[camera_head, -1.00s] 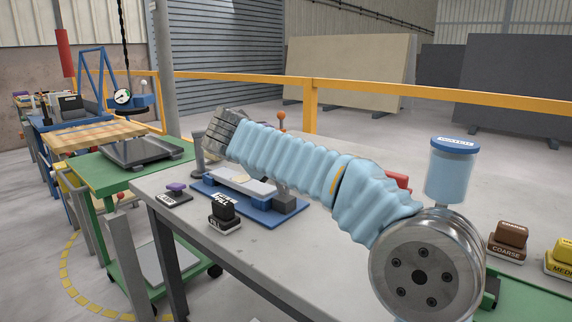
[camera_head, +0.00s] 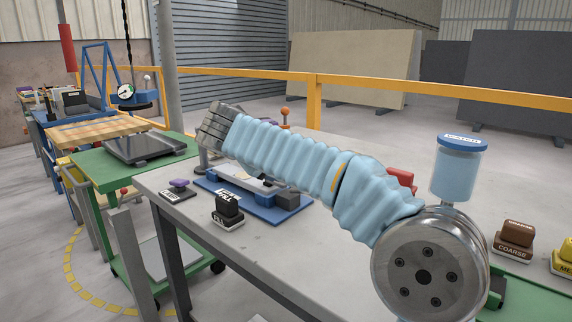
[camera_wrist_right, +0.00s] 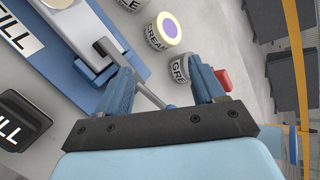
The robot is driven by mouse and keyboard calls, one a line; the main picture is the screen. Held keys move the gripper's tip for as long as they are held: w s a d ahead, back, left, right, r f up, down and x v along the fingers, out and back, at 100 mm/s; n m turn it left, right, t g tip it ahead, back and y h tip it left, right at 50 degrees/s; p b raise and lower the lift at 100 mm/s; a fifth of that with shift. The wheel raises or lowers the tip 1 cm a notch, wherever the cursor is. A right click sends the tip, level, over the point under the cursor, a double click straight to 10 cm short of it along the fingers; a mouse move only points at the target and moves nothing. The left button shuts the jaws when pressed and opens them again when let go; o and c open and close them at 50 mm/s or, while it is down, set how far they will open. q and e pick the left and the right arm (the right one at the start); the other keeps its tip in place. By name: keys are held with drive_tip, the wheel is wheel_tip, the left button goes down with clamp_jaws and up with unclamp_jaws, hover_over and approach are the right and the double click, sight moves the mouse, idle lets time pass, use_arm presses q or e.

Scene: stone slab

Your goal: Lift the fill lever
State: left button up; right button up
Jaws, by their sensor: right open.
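The fill station's blue base (camera_head: 290,212) sits on the grey table, partly hidden behind my right arm in the head view. A white FILL label (camera_wrist_right: 18,34) lies on this base in the wrist view. A grey metal lever (camera_wrist_right: 112,52) rises from the base, and its thin rod reaches toward the space between my right fingers. My right gripper (camera_wrist_right: 164,88) is open, with a blue finger on each side of the rod's end. I cannot tell whether either finger touches it. In the head view the right gripper (camera_head: 213,125) is at the far end of the light blue sleeve.
A blue-lidded jar (camera_head: 457,170) is at the right. The table's front middle is clear.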

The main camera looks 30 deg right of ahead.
drive_tip(key=v, duration=1.2)
